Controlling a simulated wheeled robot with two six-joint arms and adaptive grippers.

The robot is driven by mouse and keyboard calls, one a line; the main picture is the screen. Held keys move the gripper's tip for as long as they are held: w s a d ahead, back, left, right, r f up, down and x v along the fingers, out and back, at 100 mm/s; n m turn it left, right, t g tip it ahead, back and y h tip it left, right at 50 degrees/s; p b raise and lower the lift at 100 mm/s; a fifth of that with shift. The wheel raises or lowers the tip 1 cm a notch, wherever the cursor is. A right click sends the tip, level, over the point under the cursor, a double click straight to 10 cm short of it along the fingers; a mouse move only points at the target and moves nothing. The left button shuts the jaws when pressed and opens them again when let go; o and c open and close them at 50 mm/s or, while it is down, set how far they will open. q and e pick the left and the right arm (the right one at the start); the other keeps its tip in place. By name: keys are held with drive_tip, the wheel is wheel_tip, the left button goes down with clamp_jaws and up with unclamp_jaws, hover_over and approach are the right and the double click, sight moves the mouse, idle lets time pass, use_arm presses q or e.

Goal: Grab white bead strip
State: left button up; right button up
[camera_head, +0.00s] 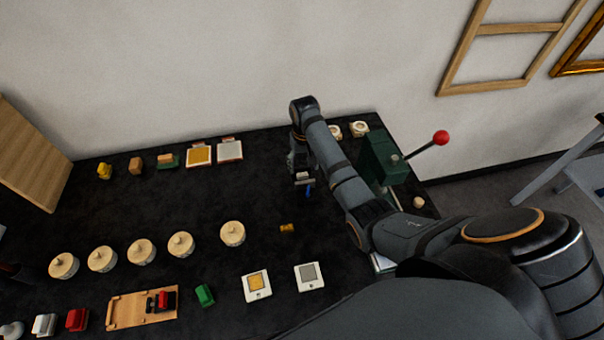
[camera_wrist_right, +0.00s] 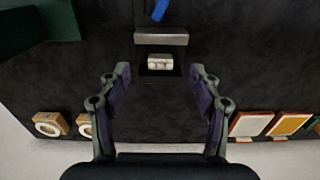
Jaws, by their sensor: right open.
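A small white piece with rounded bumps, which looks like the bead strip (camera_wrist_right: 160,62), lies on a dark base behind a grey metal bar (camera_wrist_right: 161,39). My right gripper (camera_wrist_right: 160,78) is open, pointing down over the black table, with one finger on each side of the white piece in the wrist view. The gap between the fingers is empty, and the height above the table is hard to judge. In the head view my right gripper (camera_head: 300,168) largely hides the strip; the grey bar (camera_head: 305,182) shows just in front.
A blue item (camera_head: 309,190) lies just in front of the bar. A green press with a red-knobbed lever (camera_head: 441,138) stands to the right. Cream round pots (camera_head: 232,233) line the middle left. White and orange pads (camera_head: 230,151) lie at the back.

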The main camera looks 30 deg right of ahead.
sight(303, 176)
drive_tip(key=f, duration=0.1)
drive_tip(key=w+f, duration=0.1)
drive_tip(key=shift+f+p, duration=0.35)
drive_tip(key=shift+p, duration=0.05)
wheel_tip(303, 176, down, 4)
drive_tip(key=shift+w+d+r+p, duration=0.1)
drive_tip(key=shift+w+r+p, duration=0.1)
drive_tip(key=shift+p, duration=0.1)
drive_tip(key=shift+f, duration=0.2)
drive_tip(key=c, duration=1)
use_arm(q)
drive_tip(key=shift+t, duration=0.3)
drive_tip(key=w, duration=0.1)
drive_tip(key=w+r, duration=0.1)
drive_tip(key=w, duration=0.2)
drive_tip(key=shift+w+r, duration=0.1)
drive_tip(key=shift+r, duration=0.25)
use_arm(e)
drive_tip(key=shift+c, duration=0.2)
